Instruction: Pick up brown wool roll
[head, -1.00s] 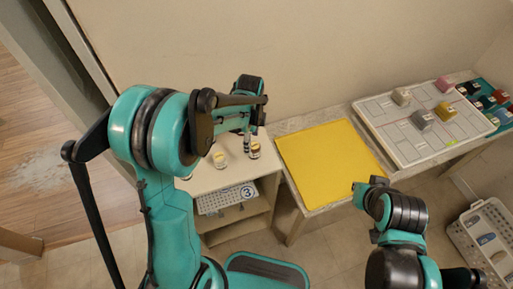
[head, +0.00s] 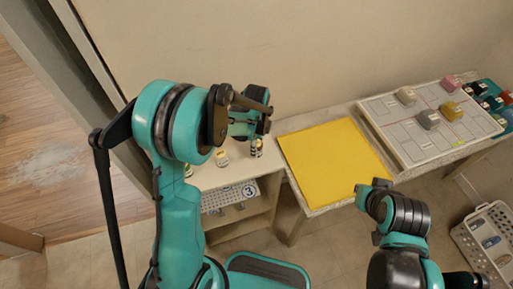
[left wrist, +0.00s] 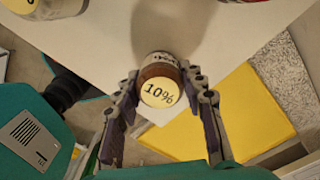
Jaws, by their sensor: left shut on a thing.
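A small brown roll with a round cream end label reading "10%" (left wrist: 160,88) is between the fingers of my left gripper in the left wrist view (left wrist: 163,95). My left gripper is shut on it. In the head view my left gripper (head: 256,138) is over the right part of the white shelf top (head: 235,173), around the same small roll (head: 257,150). The roll seems to be still at the shelf top; I cannot tell if it is lifted.
Another small roll (head: 222,158) stands to the left on the shelf. A basket marked 3 (head: 232,196) sits below. A yellow mat (head: 333,160) lies bare on the table to the right. Beyond it is a white board (head: 405,140) with several blocks. A crate (head: 490,240) stands on the floor.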

